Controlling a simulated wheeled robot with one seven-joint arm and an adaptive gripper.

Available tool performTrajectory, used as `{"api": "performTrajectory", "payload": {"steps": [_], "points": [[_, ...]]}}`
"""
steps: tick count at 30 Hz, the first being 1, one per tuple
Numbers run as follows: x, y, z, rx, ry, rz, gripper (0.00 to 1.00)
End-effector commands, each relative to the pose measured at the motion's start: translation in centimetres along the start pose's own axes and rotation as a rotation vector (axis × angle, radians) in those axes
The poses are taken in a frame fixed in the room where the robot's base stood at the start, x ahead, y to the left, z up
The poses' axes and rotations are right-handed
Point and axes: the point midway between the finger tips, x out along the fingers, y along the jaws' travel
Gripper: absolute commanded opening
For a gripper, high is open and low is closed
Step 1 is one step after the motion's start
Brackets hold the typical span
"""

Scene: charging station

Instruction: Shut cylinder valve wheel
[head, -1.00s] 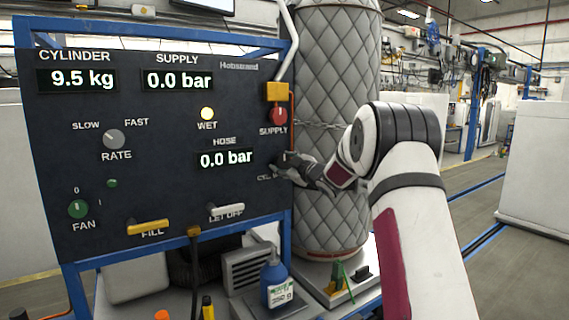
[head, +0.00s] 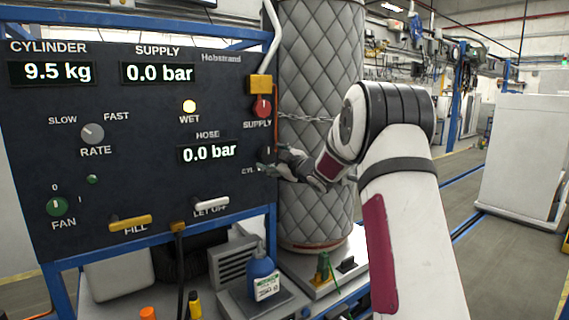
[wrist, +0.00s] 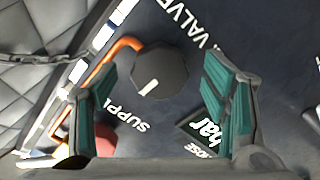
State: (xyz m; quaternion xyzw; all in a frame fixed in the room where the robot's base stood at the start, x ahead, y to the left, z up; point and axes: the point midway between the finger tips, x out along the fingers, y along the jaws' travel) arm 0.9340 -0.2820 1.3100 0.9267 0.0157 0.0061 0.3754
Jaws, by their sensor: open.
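The cylinder valve wheel (wrist: 160,73) is a dark, many-sided knob with a white mark on its face, on the dark panel. In the wrist view it lies between the tips of my gripper (wrist: 152,88). The teal-padded fingers are spread, with a gap on either side of the wheel; I cannot tell how deep it sits between them. In the head view my gripper (head: 270,162) is at the panel's right edge, below the red supply knob (head: 261,107), and mostly hides the wheel and its label.
An orange pipe (wrist: 108,58) runs close to the left finger. The quilted cylinder (head: 318,110) and a chain (head: 305,117) stand just right of the panel (head: 130,150). A fill lever (head: 130,223) and a let off lever (head: 210,202) stick out below. A blue bottle (head: 262,277) stands underneath.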

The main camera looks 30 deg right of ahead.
Motion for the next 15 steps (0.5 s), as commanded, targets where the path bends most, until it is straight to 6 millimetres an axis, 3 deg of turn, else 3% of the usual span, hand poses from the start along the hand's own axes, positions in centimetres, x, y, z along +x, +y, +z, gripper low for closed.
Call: {"api": "performTrajectory", "payload": {"steps": [9,15], "points": [[-6.5,0.0,0.0,0.0,-0.002,0.0,0.68],[-8.7,0.0,0.1,0.0,-0.002,-0.001,0.68]]}}
